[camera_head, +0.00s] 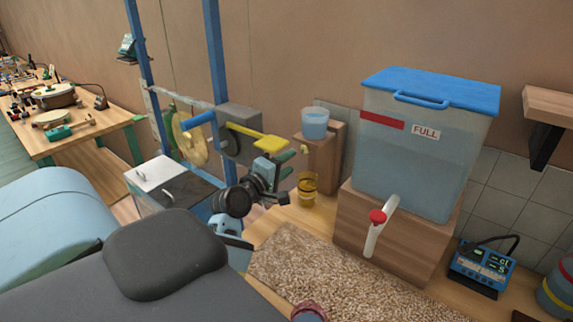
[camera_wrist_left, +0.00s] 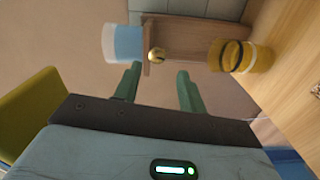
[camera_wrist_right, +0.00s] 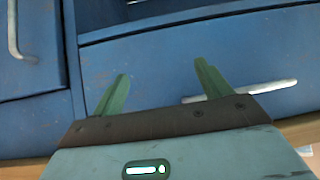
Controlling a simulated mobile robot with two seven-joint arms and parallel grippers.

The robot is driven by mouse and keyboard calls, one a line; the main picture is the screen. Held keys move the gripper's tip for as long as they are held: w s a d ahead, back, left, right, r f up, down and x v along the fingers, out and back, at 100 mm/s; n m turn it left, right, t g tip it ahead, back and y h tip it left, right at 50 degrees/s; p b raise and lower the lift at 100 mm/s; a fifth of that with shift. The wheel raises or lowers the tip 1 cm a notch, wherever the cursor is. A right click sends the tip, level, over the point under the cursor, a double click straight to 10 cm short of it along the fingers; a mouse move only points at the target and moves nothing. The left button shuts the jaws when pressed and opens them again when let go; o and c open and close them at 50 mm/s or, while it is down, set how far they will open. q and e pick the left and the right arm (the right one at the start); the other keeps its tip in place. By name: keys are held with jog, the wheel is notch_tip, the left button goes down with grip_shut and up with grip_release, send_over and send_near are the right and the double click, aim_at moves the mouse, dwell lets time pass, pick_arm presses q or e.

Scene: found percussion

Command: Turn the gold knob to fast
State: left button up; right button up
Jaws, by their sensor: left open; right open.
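The gold knob (camera_head: 304,149) is a small rounded piece on the side of a wooden stand (camera_head: 322,165), below a clear cup of blue water (camera_head: 315,125). In the left wrist view the knob (camera_wrist_left: 157,55) shows beyond and between the two green fingertips. My left gripper (camera_head: 295,163) is open and empty, close to the knob; I cannot tell whether it touches. No "fast" marking is readable. My right gripper (camera_wrist_right: 162,70) is open and empty in front of blue drawers (camera_wrist_right: 190,50); the head view does not show it.
An amber jar (camera_head: 307,189) stands below the knob. A big tank with a blue lid (camera_head: 430,90) and a red-handled tap (camera_head: 377,217) is at the right. A yellow paddle (camera_head: 268,142) and gold disc (camera_head: 190,140) hang on the blue frame left of my gripper.

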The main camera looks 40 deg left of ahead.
pick_arm(q)
jog(key=s, duration=0.8)
jog(key=shift+d+b, duration=0.3)
jog(key=shift+d, duration=0.15)
pick_arm(e)
jog(key=shift+s+a+f, duration=0.1)
jog(key=shift+s+f, duration=0.35)
jog(key=shift+s, duration=0.05)
pick_arm(q)
jog(key=shift+w, duration=0.1)
